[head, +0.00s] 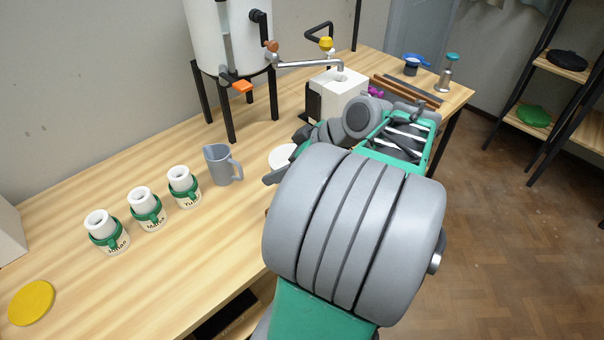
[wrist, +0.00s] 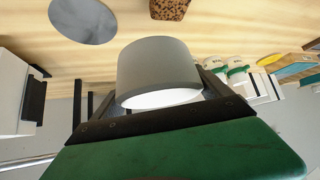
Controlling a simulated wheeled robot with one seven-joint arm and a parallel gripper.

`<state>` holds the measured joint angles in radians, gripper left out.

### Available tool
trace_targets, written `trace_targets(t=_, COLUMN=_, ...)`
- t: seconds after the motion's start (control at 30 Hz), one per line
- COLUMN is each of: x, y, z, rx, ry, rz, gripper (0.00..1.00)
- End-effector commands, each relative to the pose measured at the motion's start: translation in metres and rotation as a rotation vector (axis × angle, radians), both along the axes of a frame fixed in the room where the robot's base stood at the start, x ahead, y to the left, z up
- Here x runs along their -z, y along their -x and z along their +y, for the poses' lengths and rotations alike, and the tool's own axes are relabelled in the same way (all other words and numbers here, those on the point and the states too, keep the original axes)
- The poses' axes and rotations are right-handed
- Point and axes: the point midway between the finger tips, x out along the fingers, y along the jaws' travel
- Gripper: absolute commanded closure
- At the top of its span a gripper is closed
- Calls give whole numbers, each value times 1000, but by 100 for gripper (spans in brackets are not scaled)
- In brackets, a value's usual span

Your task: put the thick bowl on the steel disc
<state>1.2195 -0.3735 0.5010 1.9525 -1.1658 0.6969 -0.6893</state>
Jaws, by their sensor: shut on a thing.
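The thick bowl (wrist: 158,65) is between the fingers of my gripper (wrist: 162,90) in the wrist view. Its outer wall looks grey, and a bright white face shows at its near end. My gripper is shut on it. In the head view a round white shape (head: 282,156), which looks like the bowl, shows beside a dark finger, partly hidden by my arm. The steel disc (wrist: 85,18) is a flat grey round on the wooden table in the wrist view, apart from the bowl. I cannot make it out in the head view, where my arm covers much of the table.
A grey jug (head: 222,166) and several white cups with green bands (head: 148,210) stand left of my gripper. A yellow disc (head: 32,303) lies at the front left. A white tank (head: 230,35) stands behind. A brown speckled block (wrist: 170,8) is near the steel disc.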

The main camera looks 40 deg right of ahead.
Motion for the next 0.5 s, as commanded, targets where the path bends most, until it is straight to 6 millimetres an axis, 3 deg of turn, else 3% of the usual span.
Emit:
trace_targets(t=0.3, x=43, y=-51, z=-69, rx=1, ry=-5, rz=1, gripper=69)
trace_targets(t=0.5, x=81, y=-69, z=-95, rx=2, ry=-2, rz=0, gripper=69)
